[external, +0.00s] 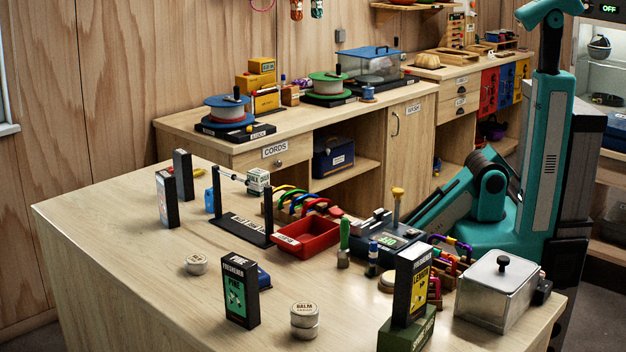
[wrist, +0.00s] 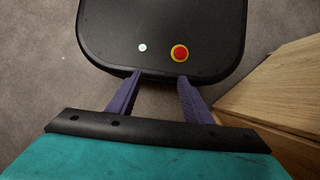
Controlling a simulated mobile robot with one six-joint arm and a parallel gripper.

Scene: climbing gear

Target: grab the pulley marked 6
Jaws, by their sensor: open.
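I cannot make out a pulley marked 6 in either view; no readable 6 shows. In the external view, a small blue object (external: 209,200) stands by the black boxes, and another blue object (external: 264,276) is partly hidden behind the pine freshener box. I cannot tell whether either is a pulley. My gripper (wrist: 159,76) shows in the wrist view with its two purple fingers apart and nothing between them. It points down over my own black base, away from the workbench top. In the external view the gripper itself is out of frame.
The workbench (external: 110,235) holds a red tray (external: 306,237), a pine box (external: 238,291), a lemon box (external: 411,285), balm tins (external: 304,321) and a lidded metal box (external: 497,292). Coloured arched pieces (external: 298,200) stand behind the tray.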

